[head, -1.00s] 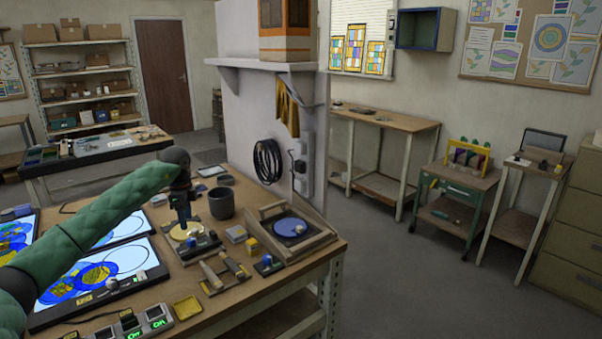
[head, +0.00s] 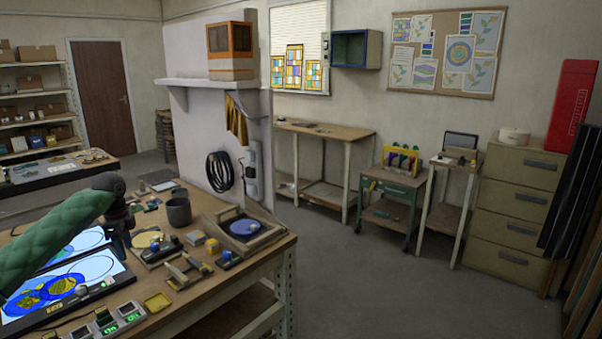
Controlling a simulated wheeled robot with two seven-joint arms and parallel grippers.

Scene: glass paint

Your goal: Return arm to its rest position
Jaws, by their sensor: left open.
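My left arm, in a green quilted sleeve, comes in from the left in the head view. My left gripper (head: 121,240) points down over the workbench (head: 215,296), between the lit panel and a yellow disc (head: 147,240) on a dark stand. The gripper is small and dark here; I see nothing held in it. The lit panel (head: 95,270) carries blue and yellow glass-paint shapes and is partly hidden by my arm. My right arm and gripper are not in view.
A partition (head: 215,135) stands behind. The floor at right (head: 400,290) is clear before a green cart (head: 390,195) and drawers (head: 515,205).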

